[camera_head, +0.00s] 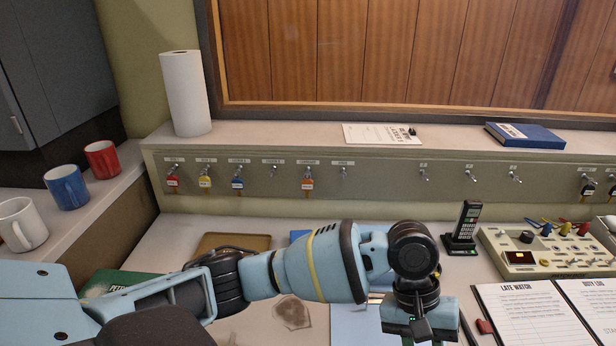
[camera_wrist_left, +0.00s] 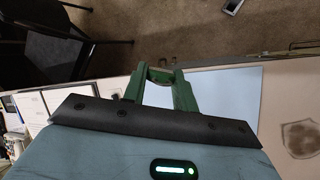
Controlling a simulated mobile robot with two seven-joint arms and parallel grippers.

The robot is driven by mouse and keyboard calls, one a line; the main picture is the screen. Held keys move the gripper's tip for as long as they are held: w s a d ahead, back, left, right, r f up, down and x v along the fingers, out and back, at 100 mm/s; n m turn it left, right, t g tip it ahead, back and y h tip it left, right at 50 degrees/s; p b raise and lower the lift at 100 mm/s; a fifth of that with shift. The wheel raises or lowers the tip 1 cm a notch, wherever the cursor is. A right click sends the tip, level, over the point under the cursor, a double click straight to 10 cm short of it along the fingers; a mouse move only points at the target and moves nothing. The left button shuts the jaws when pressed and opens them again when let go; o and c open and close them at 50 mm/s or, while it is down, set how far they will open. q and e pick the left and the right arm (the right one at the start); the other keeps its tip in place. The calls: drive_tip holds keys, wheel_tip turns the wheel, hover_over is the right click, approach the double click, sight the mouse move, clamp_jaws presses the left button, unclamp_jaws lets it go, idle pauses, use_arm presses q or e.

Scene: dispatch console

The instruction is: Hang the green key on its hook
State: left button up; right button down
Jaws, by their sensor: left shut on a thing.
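My left gripper (camera_head: 422,320) points down over the desk at the bottom of the head view; its fingertips are cut off by the frame edge. In the left wrist view, its two green-looking fingers (camera_wrist_left: 160,78) are closed in on a small thing between their tips. It is probably the green key, but its shape is mostly hidden. No green key hangs on the rack. The key rack (camera_head: 390,182) holds red (camera_head: 173,181), yellow (camera_head: 205,182), blue (camera_head: 238,183) and orange (camera_head: 308,184) keys on its left part. A bare hook (camera_head: 274,172) lies between blue and orange. Another bare hook (camera_head: 343,173) is right of orange. My right gripper is not in view.
More bare hooks (camera_head: 468,174) and dark keys (camera_head: 587,188) are farther right. A handset (camera_head: 464,226), a control panel (camera_head: 545,254) and an open logbook (camera_head: 530,312) stand right of my arm. Mugs (camera_head: 66,187) stand at left. A brown tray (camera_head: 234,242) lies behind my forearm.

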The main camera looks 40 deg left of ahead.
use_arm(q)
drive_tip(key=s+a+r+m+g+y+b, duration=0.1)
drive_tip(key=a+r+y+b, duration=0.15)
drive_tip(key=a, duration=0.45)
drive_tip(key=s+a+r+m+y+b, duration=0.1)
drive_tip(key=a+m+y, duration=0.15)
drive_tip(key=a, duration=0.45)
drive_tip(key=s+a+f+n, duration=0.1)
drive_tip(key=a+n, duration=0.1)
drive_tip(key=a, duration=0.3)
drive_tip(key=s+a+f+n+h, duration=0.1)
drive_tip(key=s+a+f+n, duration=0.1)
drive_tip(key=a, duration=0.4)
drive_tip(key=s+a+f+n, duration=0.2)
drive_tip(key=a, duration=0.3)
drive_tip(key=shift+s+a+n+h+p, duration=0.1)
drive_tip(key=shift+a+n+h+p, duration=0.2)
drive_tip(key=shift+n, duration=0.05)
drive_tip(key=s+a+r+n, duration=0.1)
drive_tip(key=a+r, duration=0.2)
drive_tip(key=a, duration=0.3)
drive_tip(key=s+a+r+n, duration=0.1)
drive_tip(key=s+a+r, duration=0.1)
drive_tip(key=a, duration=0.4)
drive_tip(key=shift+s+r+n+t+h, duration=0.3)
drive_tip(key=shift+r+t+h, duration=0.1)
drive_tip(key=shift+r, duration=0.1)
drive_tip(key=shift+a, duration=0.1)
drive_tip(key=shift+w+r, duration=0.15)
